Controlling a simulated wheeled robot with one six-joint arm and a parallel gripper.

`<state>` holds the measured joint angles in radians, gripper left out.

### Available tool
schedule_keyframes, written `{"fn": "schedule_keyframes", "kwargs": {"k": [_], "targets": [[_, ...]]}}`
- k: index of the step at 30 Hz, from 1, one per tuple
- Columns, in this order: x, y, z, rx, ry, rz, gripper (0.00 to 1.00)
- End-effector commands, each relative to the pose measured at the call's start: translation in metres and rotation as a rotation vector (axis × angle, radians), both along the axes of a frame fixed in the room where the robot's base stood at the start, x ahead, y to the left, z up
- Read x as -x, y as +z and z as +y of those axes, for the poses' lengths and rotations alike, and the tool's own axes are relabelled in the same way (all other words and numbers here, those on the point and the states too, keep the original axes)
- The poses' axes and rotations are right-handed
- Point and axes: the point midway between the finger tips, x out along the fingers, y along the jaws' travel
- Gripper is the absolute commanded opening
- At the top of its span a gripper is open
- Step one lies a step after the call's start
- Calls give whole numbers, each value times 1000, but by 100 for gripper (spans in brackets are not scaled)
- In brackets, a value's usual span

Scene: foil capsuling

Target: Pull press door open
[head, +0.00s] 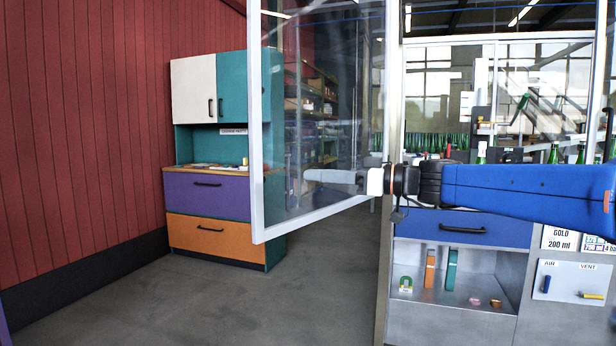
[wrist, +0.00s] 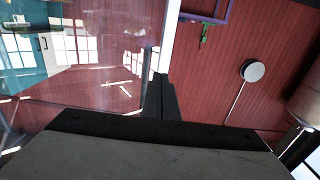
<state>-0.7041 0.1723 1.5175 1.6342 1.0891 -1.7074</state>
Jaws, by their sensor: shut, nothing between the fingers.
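The press door (head: 320,90) is a clear glass panel in a pale metal frame. In the head view it stands swung open, its free edge (head: 256,130) at the left and its other side by the pale post at the right. My gripper (head: 312,176) reaches in from the right and overlaps the lower glass, well right of the free edge. I cannot tell whether it touches the door. In the wrist view the dark fingers (wrist: 160,92) are together and empty, close to a pale door frame bar (wrist: 167,45), with glass to the left. No handle is clearly visible.
Green bottles (head: 481,152) stand behind the opening at the right. Below are a blue drawer (head: 462,228) and an open shelf (head: 480,285) with small items. A coloured cabinet (head: 208,195) stands by the red wall at the left. The floor (head: 300,290) before the door is clear.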

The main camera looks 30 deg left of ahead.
Motion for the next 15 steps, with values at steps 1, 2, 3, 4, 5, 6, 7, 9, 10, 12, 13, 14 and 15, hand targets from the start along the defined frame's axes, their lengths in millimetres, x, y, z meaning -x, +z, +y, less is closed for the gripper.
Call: {"fn": "schedule_keyframes", "kwargs": {"k": [1, 2, 3, 4, 5, 6, 7, 9, 10, 12, 13, 14, 15], "targets": [[0, -1, -9, 1, -2, 2, 0], [1, -1, -15, 1, -3, 2, 0], [1, -1, -22, 1, -2, 2, 0], [2, -1, -27, 1, -2, 2, 0], [3, -1, -33, 1, -2, 2, 0], [3, -1, -40, 1, -3, 2, 0], [4, -1, -45, 1, -3, 2, 0], [5, -1, -56, 1, -2, 2, 0], [6, -1, -60, 1, -2, 2, 0], [6, -1, -68, 1, -2, 2, 0], [6, -1, -71, 1, -1, 2, 0], [7, -1, -73, 1, -1, 2, 0], [8, -1, -76, 1, -1, 2, 0]]}}
